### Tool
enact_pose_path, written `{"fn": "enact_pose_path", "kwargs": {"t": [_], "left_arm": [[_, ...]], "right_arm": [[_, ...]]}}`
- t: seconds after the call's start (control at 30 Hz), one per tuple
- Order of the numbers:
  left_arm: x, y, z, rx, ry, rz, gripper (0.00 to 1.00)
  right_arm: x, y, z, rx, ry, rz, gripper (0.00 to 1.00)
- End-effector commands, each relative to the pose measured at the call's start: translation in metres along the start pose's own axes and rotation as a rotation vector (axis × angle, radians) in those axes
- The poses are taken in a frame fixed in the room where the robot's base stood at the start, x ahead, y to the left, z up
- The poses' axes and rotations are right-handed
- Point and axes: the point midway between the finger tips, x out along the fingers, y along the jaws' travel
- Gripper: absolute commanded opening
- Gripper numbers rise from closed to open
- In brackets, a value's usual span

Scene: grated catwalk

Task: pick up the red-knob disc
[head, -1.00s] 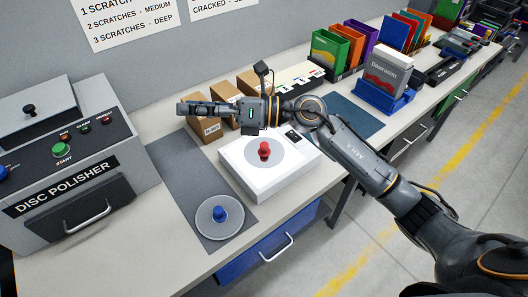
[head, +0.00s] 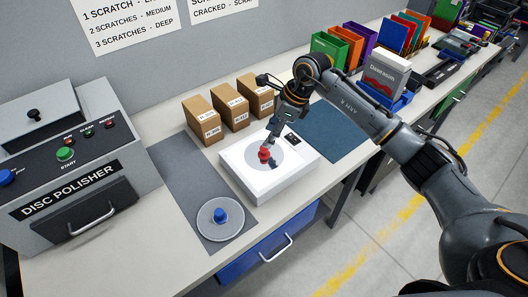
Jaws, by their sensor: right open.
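The red-knob disc (head: 255,162) is a grey disc with a red knob (head: 264,153) at its middle. It lies flat on top of a white box-shaped device (head: 270,187) on the bench. My right gripper (head: 268,146) points down over the disc, with its fingers right at the red knob. It is open, and I cannot tell whether a finger touches the knob. The fingers hide the knob's upper back part. My left gripper is out of the picture.
A disc with a blue knob (head: 220,216) lies on a grey mat (head: 185,178) to the left. A disc polisher (head: 70,165) stands at the far left. Several cardboard boxes (head: 203,120) stand behind the white device. A dark blue mat (head: 335,131) lies to the right.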

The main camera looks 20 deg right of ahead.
Motion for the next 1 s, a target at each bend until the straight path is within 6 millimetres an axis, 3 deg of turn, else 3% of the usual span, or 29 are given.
{"fn": "enact_pose_path", "kwargs": {"t": [0.27, 0.5, 0.8, 1.0], "left_arm": [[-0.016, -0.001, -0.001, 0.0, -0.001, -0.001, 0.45], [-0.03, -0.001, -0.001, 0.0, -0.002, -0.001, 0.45], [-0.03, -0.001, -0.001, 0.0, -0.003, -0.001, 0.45], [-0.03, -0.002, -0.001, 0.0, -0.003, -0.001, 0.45]], "right_arm": [[0.021, 0.005, -0.001, 0.002, 0.001, 0.005, 0.5], [0.056, 0.009, -0.004, 0.002, -0.001, 0.003, 0.5], [0.062, 0.008, -0.005, -0.001, -0.001, 0.0, 0.5], [0.062, 0.008, -0.005, 0.0, -0.001, 0.0, 0.09]]}}
